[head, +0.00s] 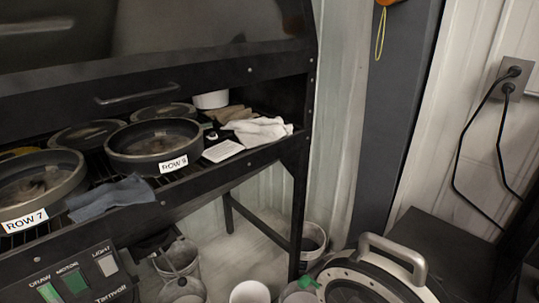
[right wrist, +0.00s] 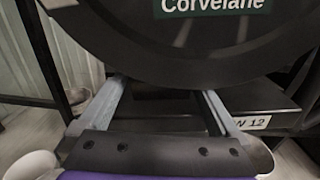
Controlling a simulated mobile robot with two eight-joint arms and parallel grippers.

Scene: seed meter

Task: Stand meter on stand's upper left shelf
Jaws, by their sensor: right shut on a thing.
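A large round black meter (right wrist: 200,45) marked "Corvelane" fills the top of the right wrist view, partly cut off by its upper edge. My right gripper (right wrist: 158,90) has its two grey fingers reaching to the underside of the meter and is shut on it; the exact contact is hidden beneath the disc. A black shelf edge (right wrist: 265,122) with a label ending in "12" shows behind, right of the fingers. Which shelf this is, I cannot tell. Neither gripper shows in the head view.
Buckets (head: 180,260) stand on the floor below. A round ringed thing with a grey handle (head: 395,252) is at lower right. Cables (head: 462,150) hang at right.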

